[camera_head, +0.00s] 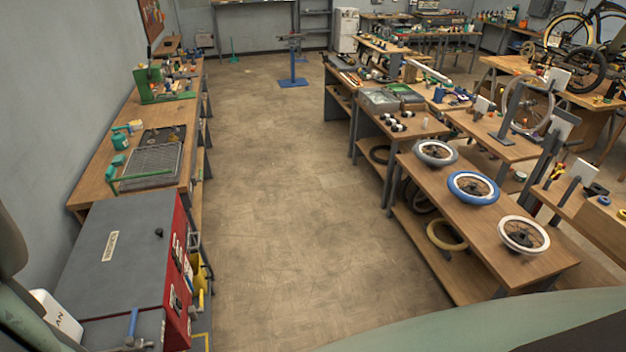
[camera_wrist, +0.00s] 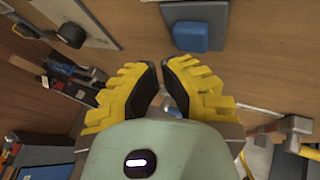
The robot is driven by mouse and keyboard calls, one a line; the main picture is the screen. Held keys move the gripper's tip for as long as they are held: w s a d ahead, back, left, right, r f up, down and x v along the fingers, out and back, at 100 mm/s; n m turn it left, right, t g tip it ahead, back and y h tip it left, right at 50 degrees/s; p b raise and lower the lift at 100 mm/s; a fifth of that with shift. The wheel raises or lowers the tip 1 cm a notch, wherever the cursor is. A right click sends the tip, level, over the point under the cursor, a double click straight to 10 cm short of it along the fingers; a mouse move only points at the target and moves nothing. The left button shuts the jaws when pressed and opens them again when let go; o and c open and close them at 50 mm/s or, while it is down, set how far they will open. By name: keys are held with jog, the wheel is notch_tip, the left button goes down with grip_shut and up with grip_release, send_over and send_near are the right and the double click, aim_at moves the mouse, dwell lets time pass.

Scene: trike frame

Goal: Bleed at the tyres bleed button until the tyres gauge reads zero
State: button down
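My gripper (camera_wrist: 160,72) has two yellow ribbed fingers with dark pads. It is empty, with a narrow gap between the tips. In the wrist view, a blue block (camera_wrist: 190,37) on a dark plate lies ahead, right of the tips and apart from them. A black knob (camera_wrist: 71,35) on a grey plate is at the upper left. I cannot tell whether either is the tyres bleed button. In the head view, wheels with a white tyre (camera_head: 436,153), a blue tyre (camera_head: 473,187) and another white tyre (camera_head: 523,235) lie on a bench. I cannot make out a tyres gauge. My gripper is outside the head view.
In the wrist view, a hammer (camera_wrist: 294,128) lies at the right and tools (camera_wrist: 75,72) at the left. In the head view, a red and grey cabinet (camera_head: 115,255) stands at the lower left. A workbench (camera_head: 100,170) lines the left wall. The floor aisle (camera_head: 285,200) is clear.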

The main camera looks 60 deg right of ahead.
jog(key=shift+a, duration=0.1)
jog(key=shift+w+a, duration=0.2)
jog(key=shift+w, duration=0.1)
jog(key=shift+w+a+p, duration=0.35)
jog(key=shift+p, duration=0.05)
dwell(1.0)
jog(key=shift+s+a, duration=0.1)
dwell(1.8)
dwell(1.0)
jog(key=shift+s+d, duration=0.55)
jog(key=shift+d, duration=0.2)
jog(key=shift+s+d+p, duration=0.25)
jog(key=shift+s+d, duration=0.55)
jog(key=shift+d, duration=0.2)
jog(key=shift+s+d+p, duration=0.25)
jog(key=shift+s+d, duration=0.55)
jog(key=shift+d, duration=0.15)
